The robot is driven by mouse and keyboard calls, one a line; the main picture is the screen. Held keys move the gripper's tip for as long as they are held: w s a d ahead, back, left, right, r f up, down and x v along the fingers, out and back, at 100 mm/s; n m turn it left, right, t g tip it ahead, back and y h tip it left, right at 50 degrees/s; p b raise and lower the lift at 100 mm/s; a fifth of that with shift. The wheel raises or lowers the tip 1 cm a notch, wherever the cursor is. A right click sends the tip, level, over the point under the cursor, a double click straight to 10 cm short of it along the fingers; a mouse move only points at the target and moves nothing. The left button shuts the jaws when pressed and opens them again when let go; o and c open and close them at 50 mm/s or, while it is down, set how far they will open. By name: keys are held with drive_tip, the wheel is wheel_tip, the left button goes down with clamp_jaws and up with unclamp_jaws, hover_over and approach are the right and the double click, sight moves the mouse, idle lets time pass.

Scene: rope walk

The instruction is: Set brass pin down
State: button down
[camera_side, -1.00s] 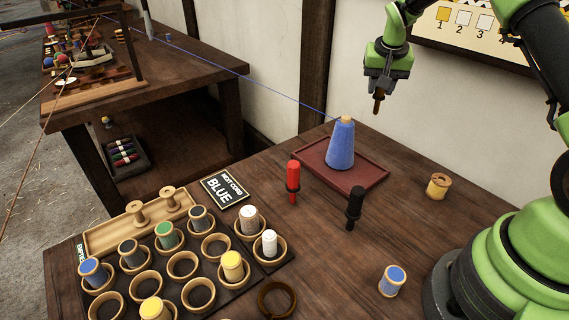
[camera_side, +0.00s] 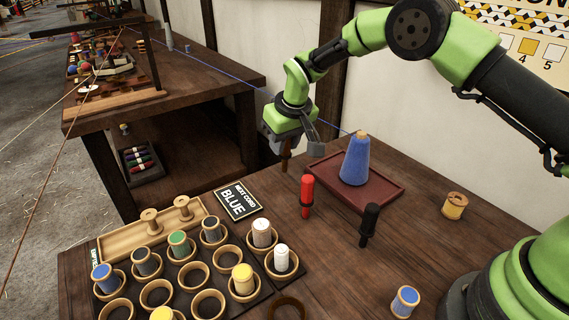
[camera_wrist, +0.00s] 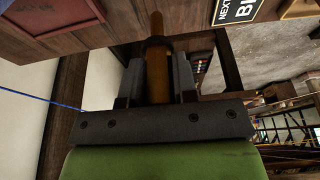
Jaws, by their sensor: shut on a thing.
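My gripper (camera_side: 288,140) is shut on the brass pin (camera_side: 285,162), a slim brown rod that hangs down from the jaws. In the side view the pin is near the table's back edge, left of and behind the red pin (camera_side: 307,195). A gap between the pin's tip and the table cannot be judged well.
A blue cone (camera_side: 355,160) stands on a dark red tray (camera_side: 385,198). A black pin (camera_side: 370,222) stands in front of it. A sign reading BLUE (camera_side: 238,200) and a spool rack (camera_side: 174,292) are at front left. Blue cord runs behind.

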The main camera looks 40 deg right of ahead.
sight(286, 154)
wheel_tip(286, 154, down, 4)
drive_tip(key=shift+f, duration=0.25)
drive_tip(key=c, duration=0.8)
unclamp_jaws()
drive_tip(key=v, duration=1.2)
drive_tip(key=shift+d+r, duration=0.1)
drive_tip(key=s+d+r+m+t, duration=0.1)
drive_tip(key=s+d+r, duration=0.1)
drive_tip(key=s+r, duration=0.6)
drive_tip(key=s+r+m+t, duration=0.1)
drive_tip(key=s+r, duration=0.1)
drive_tip(key=s, duration=0.5)
drive_tip(key=s+r+m+t+y, duration=0.1)
drive_tip(key=s+r, duration=0.1)
drive_tip(key=s, duration=0.4)
drive_tip(key=s+r+m+y, duration=0.1)
drive_tip(key=s+r, duration=0.1)
drive_tip(key=s, duration=0.5)
drive_tip(key=shift+s+d+r+t, duration=0.1)
drive_tip(key=shift+s+d+t, duration=0.25)
drive_tip(key=shift+t, duration=0.05)
